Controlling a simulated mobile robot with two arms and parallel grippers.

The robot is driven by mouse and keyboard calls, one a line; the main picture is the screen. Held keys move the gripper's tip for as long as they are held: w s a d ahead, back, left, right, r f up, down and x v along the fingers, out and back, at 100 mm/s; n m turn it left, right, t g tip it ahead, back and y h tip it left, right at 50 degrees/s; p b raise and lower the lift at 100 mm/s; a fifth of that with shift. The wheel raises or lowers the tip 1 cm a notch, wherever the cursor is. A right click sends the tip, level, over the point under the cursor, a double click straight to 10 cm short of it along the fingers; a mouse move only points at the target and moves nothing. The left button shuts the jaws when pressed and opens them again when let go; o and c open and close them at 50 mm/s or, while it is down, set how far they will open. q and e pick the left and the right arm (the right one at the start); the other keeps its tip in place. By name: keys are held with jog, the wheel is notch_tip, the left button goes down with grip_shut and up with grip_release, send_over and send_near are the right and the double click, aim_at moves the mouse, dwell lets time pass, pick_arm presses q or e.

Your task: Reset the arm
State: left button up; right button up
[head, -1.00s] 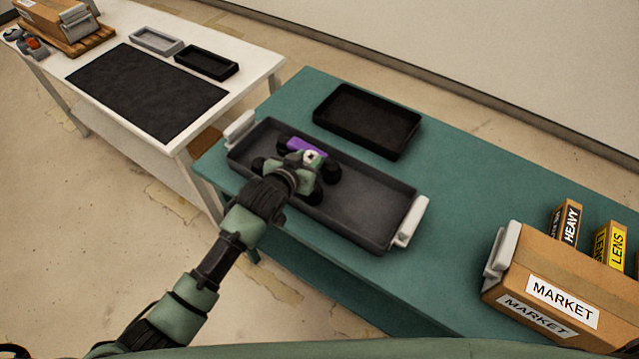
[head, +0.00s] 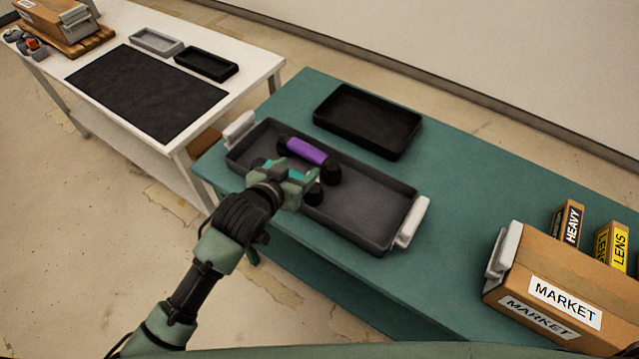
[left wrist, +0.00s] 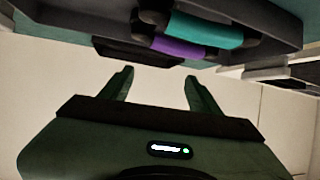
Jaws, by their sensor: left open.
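My left gripper (head: 297,180) is open and empty above the near left side of a dark grey tray (head: 365,205) with white end handles. A purple phone handset (head: 307,151) with black ends lies in the tray. A teal handset (head: 296,173) lies beside it, mostly hidden by the gripper in the head view. The left wrist view shows the gripper's two fingers (left wrist: 158,80) spread apart with nothing between them. The purple handset (left wrist: 178,47) and the teal handset (left wrist: 205,30) appear beyond the fingertips, apart from them. My right gripper is not in view.
The tray stands on a green table (head: 450,190), with an empty black tray (head: 367,121) behind it. A MARKET carton (head: 560,285) and smaller boxes stand at right. A white table (head: 235,95) at left bears a black mat (head: 145,92) and small trays.

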pick_arm(q)
jog(key=shift+s+a+r, duration=0.15)
jog(key=shift+s+r, duration=0.05)
jog(key=shift+s, duration=0.1)
jog(key=s+a+f+n+g+y, duration=0.1)
jog(key=s+a+f+g+y, duration=0.15)
jog(key=s+a, duration=0.5)
jog(key=s+a+f+n+g+y, duration=0.1)
jog(key=s+a+f+g, duration=0.2)
jog(key=s, duration=0.8)
jog(key=s+a+f+n+g+y, duration=0.1)
jog(key=s+a+f+g+y, duration=0.1)
jog(key=s+a, duration=0.6)
notch_tip(320, 180, down, 27)
jog(key=s+d+g, duration=0.1)
jog(key=s+d, duration=0.1)
jog(key=s+a+f, duration=0.1)
jog(key=s+f, duration=0.7)
jog(key=s+a+f+g+b, duration=0.1)
jog(key=s+a+f, duration=0.1)
jog(key=s+f, duration=0.6)
jog(key=shift+s+a+f, duration=0.25)
jog(key=shift+s+f, duration=0.05)
jog(key=shift+s, duration=0.3)
